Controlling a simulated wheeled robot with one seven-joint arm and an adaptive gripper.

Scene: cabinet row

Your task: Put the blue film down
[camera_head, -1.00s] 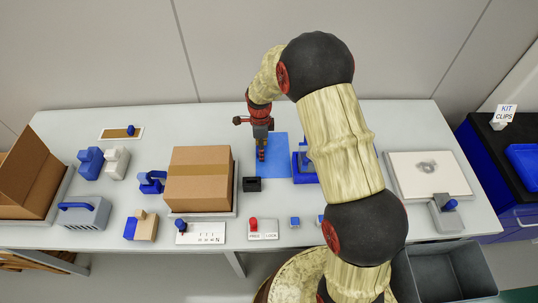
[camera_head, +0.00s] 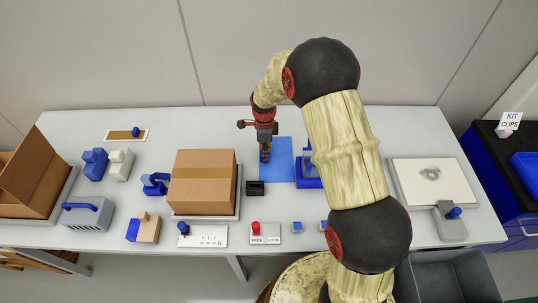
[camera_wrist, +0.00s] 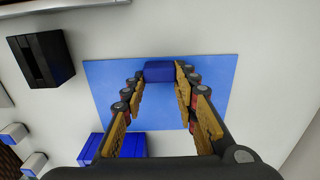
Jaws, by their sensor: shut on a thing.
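The blue film (camera_head: 280,160) is a flat light-blue sheet at the middle of the white table. It appears level, but I cannot tell whether it touches the table. In the wrist view the film (camera_wrist: 157,108) spreads beneath my fingers. A dark blue block (camera_wrist: 159,71) at its edge sits between my fingertips. My gripper (camera_head: 265,156) points down at the film's left edge in the head view. In the wrist view my gripper (camera_wrist: 160,75) is shut on this block, its fingers on either side. The fingers and wrist hide parts of the film.
A black block (camera_head: 255,188) stands just left and in front of the film. A blue fixture (camera_head: 309,180) is close on its right, partly behind my arm. A cardboard box (camera_head: 202,180) stands farther left. Bare table lies behind the film.

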